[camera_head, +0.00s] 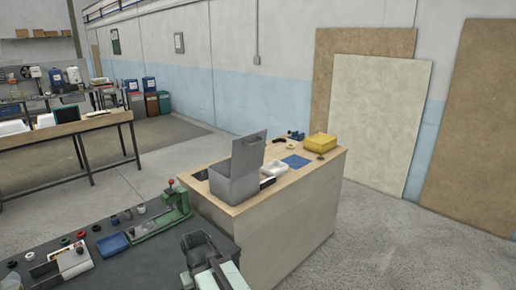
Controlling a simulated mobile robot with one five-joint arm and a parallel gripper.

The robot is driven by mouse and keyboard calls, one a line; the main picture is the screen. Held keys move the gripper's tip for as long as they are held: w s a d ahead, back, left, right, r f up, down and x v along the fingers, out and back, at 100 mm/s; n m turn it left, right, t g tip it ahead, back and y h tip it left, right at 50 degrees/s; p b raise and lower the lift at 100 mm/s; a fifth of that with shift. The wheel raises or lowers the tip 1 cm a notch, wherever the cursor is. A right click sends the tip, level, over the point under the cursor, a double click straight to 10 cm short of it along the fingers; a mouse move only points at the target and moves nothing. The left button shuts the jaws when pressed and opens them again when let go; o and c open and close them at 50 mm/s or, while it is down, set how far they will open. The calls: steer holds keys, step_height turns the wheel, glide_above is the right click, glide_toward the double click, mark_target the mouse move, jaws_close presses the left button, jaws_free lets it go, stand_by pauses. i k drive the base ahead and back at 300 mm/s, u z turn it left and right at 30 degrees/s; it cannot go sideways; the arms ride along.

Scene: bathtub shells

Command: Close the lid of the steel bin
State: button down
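The steel bin (234,188) is a grey box standing on the wooden top of a counter in the middle of the view. Its lid (249,153) is open and stands up from the bin, leaning slightly. My gripper (197,242) is at the bottom centre, dark and low in front of the counter, apart from the bin and to its lower left. Its fingers are small and dark, so I cannot tell whether they are open or shut.
A dark bench (150,255) at lower left holds a green press (172,208) and small parts. Floor at right is clear.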

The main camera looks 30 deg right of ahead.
mark_target(247, 152)
steer(key=i, duration=0.95)
